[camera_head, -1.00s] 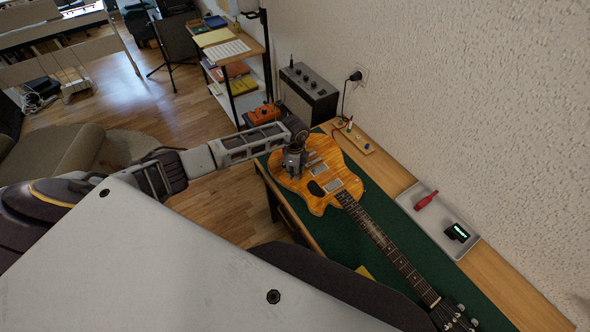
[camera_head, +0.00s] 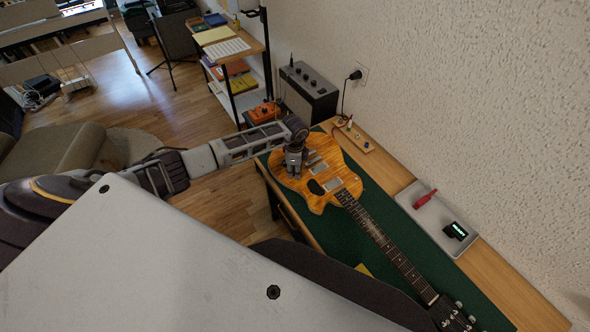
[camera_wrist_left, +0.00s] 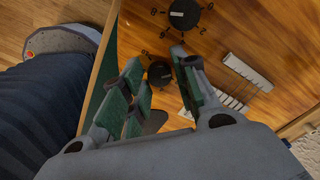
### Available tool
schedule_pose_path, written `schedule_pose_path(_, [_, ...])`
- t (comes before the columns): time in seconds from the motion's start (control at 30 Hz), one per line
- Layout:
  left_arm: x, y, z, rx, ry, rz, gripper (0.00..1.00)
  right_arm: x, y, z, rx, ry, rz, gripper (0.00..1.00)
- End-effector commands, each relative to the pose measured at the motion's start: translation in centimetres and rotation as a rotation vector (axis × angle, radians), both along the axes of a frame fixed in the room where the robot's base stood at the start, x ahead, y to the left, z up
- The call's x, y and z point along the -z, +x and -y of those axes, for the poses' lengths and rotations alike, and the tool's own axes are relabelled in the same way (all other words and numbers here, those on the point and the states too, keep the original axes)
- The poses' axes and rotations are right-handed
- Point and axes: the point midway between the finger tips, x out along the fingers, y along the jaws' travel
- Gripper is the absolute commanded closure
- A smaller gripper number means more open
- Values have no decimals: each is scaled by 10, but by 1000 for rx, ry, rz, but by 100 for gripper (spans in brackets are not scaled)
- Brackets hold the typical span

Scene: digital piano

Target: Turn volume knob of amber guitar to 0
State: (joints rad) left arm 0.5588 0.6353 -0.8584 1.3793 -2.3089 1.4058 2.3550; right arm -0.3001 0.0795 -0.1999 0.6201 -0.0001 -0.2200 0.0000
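The amber guitar (camera_head: 318,187) lies on its back on the green mat, its neck pointing to the lower right. My left gripper (camera_head: 294,170) is over the guitar's body and covers the knobs in the head view. In the left wrist view one black knob (camera_wrist_left: 160,73) sits between the spread green-padded fingers of my left gripper (camera_wrist_left: 157,62). A second black knob (camera_wrist_left: 184,14) is beyond the fingertips. Both have number marks around them; I cannot tell which is volume, nor whether a finger touches the nearer knob. My right gripper is out of view.
A grey tray (camera_head: 408,196) with a red-handled tool (camera_head: 425,199) and a small black tuner (camera_head: 456,232) lies beside the guitar neck. A black amplifier (camera_head: 308,92) and an orange pedal (camera_head: 264,113) are behind. The wall bounds the right side.

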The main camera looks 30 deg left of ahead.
Motion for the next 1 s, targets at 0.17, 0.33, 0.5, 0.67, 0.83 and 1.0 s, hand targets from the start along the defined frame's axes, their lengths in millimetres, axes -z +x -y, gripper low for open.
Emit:
schedule_pose_path(0.17, [0,0,0,1,0,0,54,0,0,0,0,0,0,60])
schedule_pose_path(0.33, [0,0,0,1,0,-1,54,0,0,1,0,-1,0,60])
schedule_pose_path(0.5, [-2,0,0,1,0,0,54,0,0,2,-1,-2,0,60])
schedule_pose_path(0.67, [-11,0,0,1,-1,0,54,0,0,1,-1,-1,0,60])
schedule_pose_path(0.83, [-30,1,-1,2,1,2,54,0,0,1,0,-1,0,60])
schedule_pose_path(1.0, [-54,0,0,2,-1,1,54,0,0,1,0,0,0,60])
